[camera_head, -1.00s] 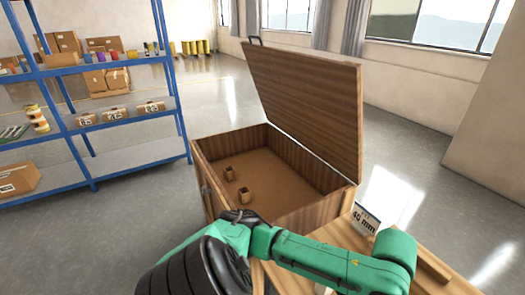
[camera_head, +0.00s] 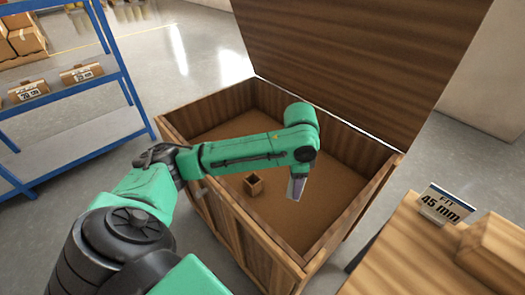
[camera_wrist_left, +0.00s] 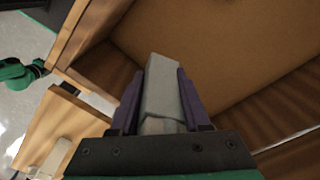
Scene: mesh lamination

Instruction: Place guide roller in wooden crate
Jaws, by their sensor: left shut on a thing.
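The open wooden crate (camera_head: 238,228) stands in the middle of the head view, its lid (camera_head: 360,60) raised at the back. My left gripper (camera_head: 297,190) points down inside the crate's opening, over its brown floor. In the left wrist view the purple fingers are shut on a grey elongated piece (camera_wrist_left: 162,88), which I take to be the guide roller. The crate floor (camera_wrist_left: 215,45) lies beyond it, with a gap I cannot judge. In the head view the roller is hardly distinguishable from the fingers. My right gripper is not in view.
A small wooden holder (camera_head: 254,184) stands on the crate floor left of the gripper. A wooden table (camera_head: 400,255) with a "FIT 45 mm" sign (camera_head: 446,205) and a wooden block (camera_head: 495,245) is at right. A blue shelf (camera_head: 75,140) with boxes stands at left.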

